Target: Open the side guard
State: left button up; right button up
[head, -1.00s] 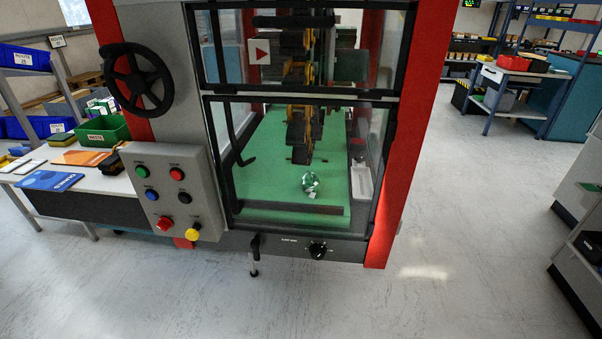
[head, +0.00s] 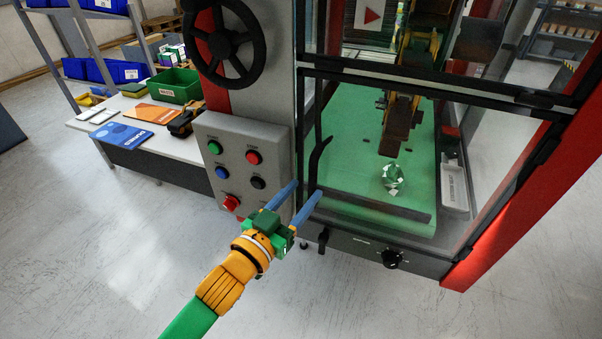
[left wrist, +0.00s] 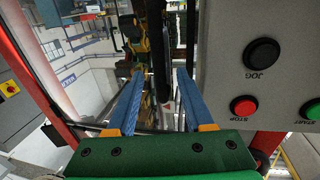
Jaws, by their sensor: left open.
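The side guard (head: 430,88) is a clear panel in a black frame on the machine's front, and it looks closed. Its curved black handle (head: 318,158) stands upright along the panel's left edge. My left gripper (head: 308,189) is open, its two blue fingers pointing at the lower end of the handle. In the left wrist view, my left gripper (left wrist: 160,72) has the black handle bar (left wrist: 158,45) showing between its parted fingers. I cannot tell whether the fingertips reach past the bar; neither finger visibly grips it. My right gripper is not in view.
The grey button panel (head: 245,165) is close to the left of my gripper, with a black handwheel (head: 224,42) above it. A black knob (head: 392,259) sits below the guard. A table with a green bin (head: 175,86) stands left. The floor in front is clear.

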aim_at(310, 185)
pick_arm(q)
jog(key=x, duration=0.4)
jog(key=shift+w+d+f, duration=0.15)
jog(key=shift+w+d, duration=0.1)
jog(key=shift+w, duration=0.05)
jog(key=shift+s, duration=0.1)
jog(key=c, duration=0.3)
jog(key=shift+a, duration=0.1)
grip_shut()
dwell(0.6)
